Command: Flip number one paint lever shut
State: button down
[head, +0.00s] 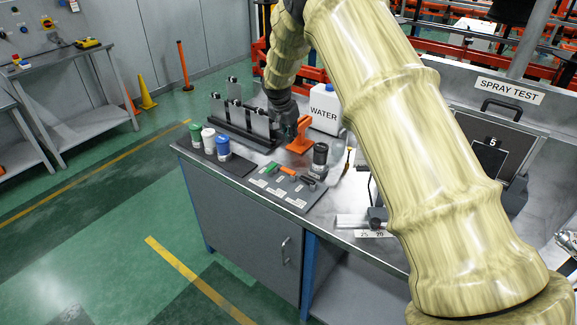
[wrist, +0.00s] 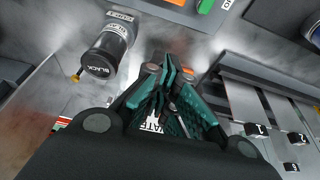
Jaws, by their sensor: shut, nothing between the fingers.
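My gripper (head: 288,124) is shut and empty above the bench, between the panel rack (head: 236,128) and the white water jug (head: 325,108). In the wrist view its teal-lined fingers (wrist: 170,75) are together. I cannot make out a paint lever marked one for certain. A black-capped cup (head: 320,155) stands at the right of the gripper; in the wrist view it reads BLACK (wrist: 100,62), with a small yellow part (wrist: 76,78) beside it. A grey plate (head: 284,189) carries a green piece and an orange piece, with white labels.
An orange stand (head: 301,137) is close to the gripper. Green, white and blue-capped cups (head: 209,142) stand at the front left. The rack's numbered black blocks (wrist: 256,130) are at the right in the wrist view. The spray test booth (head: 510,90) is at the right.

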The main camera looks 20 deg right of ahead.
jog(key=shift+f+b, duration=0.4)
jog(key=shift+f, duration=0.4)
jog(key=p+x, duration=0.4)
jog(key=x, duration=0.5)
jog(key=shift+d+f, duration=0.15)
jog(key=shift+f, duration=0.15)
jog(key=shift+s+a+p, duration=0.15)
jog(key=shift+a+p, duration=0.2)
jog(key=shift+p, duration=0.05)
jog(key=shift+s+a+p, duration=0.65)
jog(key=shift+s+a, duration=0.15)
jog(key=shift+a, duration=0.25)
jog(key=shift+s+a, duration=0.15)
jog(key=shift+f, duration=0.2)
jog(key=shift+r, duration=0.1)
